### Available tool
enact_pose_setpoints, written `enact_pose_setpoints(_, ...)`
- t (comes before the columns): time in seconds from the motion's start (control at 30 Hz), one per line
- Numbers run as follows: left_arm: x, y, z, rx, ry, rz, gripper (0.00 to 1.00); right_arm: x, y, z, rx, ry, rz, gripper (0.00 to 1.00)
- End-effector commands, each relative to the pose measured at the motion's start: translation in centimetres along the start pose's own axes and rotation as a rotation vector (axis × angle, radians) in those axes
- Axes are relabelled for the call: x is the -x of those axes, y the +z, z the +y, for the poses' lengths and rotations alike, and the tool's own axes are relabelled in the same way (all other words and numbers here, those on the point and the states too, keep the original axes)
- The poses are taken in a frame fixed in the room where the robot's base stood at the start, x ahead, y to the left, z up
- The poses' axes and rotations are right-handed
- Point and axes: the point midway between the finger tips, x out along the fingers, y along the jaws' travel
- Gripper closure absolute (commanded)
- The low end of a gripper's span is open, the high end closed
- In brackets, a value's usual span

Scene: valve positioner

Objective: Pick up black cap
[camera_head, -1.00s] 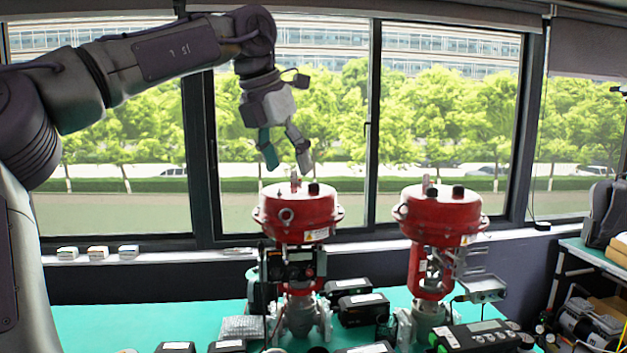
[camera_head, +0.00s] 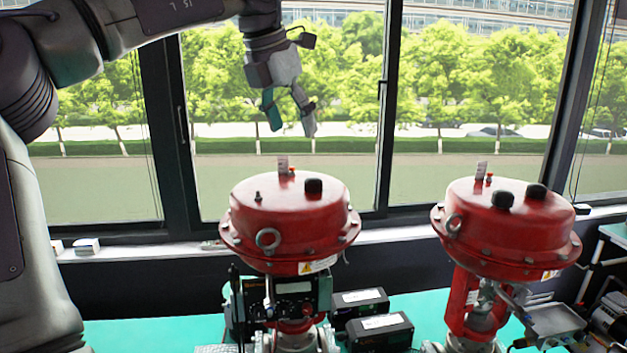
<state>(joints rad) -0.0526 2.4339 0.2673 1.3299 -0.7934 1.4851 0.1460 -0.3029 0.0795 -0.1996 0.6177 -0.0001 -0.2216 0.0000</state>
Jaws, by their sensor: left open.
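Black caps sit on top of two red valve actuators. One black cap (camera_head: 313,186) is on the left red actuator (camera_head: 290,215), right of its centre. Two more, a black cap (camera_head: 502,199) and another black cap (camera_head: 536,191), are on the right red actuator (camera_head: 508,225). My left gripper (camera_head: 293,132) hangs above and appears behind the left actuator's top, its fingers apart and pointing down. Nothing is between its fingers, and it is clear of the caps. My right gripper is not in view.
A small upright post (camera_head: 283,165) stands on the left actuator, and a lifting ring (camera_head: 268,239) is at its front. A positioner (camera_head: 293,297) and black boxes (camera_head: 380,331) are below on the green table (camera_head: 150,333). Windows are behind.

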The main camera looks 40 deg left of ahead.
Motion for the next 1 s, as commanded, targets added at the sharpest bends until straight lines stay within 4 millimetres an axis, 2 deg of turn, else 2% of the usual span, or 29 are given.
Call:
enact_pose_setpoints(0.1,-2.5,0.0,0.0,-0.001,-0.001,0.005,0.34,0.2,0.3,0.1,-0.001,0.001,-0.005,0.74)
enact_pose_setpoints(0.3,-6.0,0.0,-0.1,0.0,-0.001,0.003,0.34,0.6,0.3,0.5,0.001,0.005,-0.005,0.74)
enact_pose_setpoints(0.57,-7.8,0.2,-0.2,-0.001,0.0,0.003,0.34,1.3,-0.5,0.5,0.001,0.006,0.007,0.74)
enact_pose_setpoints(0.8,-11.3,0.6,-0.7,0.0,-0.001,0.004,0.34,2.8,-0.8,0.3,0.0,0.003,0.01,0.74)
enact_pose_setpoints(1.0,-12.3,0.6,-0.7,0.0,0.0,0.0,0.34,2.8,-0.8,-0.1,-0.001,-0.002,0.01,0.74)
